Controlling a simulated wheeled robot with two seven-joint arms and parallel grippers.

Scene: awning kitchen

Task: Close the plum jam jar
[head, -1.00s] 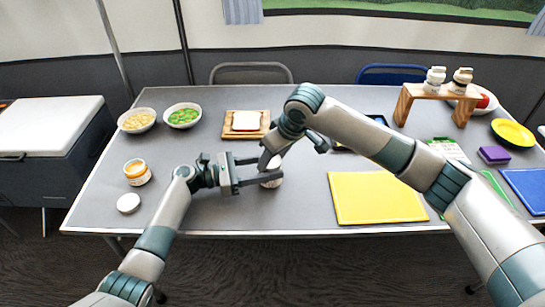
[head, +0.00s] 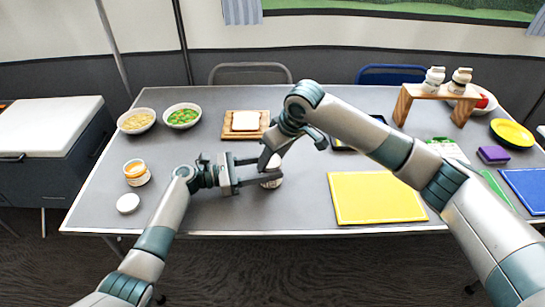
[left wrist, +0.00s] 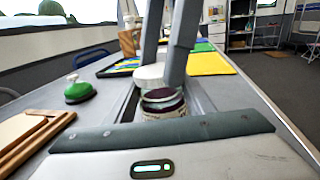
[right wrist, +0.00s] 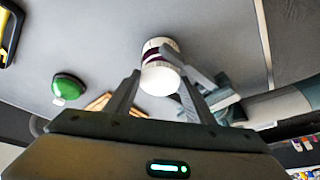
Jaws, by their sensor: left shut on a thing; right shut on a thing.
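The plum jam jar (head: 273,183) stands upright near the table's front edge, mostly hidden by the grippers in the head view. Its dark purple jam shows through the side in the left wrist view (left wrist: 162,104). My left gripper (head: 272,170) is shut on the jar from the left. The white lid (left wrist: 150,75) is at the jar's mouth, looking a little tilted and off-centre in the left wrist view. My right gripper (right wrist: 160,80) comes from above and is shut on the lid (right wrist: 159,82). I cannot tell whether the lid is seated.
An open orange jar (head: 136,173) and a loose white lid (head: 128,203) are at the left. A bread board (head: 228,133), two bowls and a green bell (right wrist: 69,87) lie behind. A yellow board (head: 375,198) is at the right.

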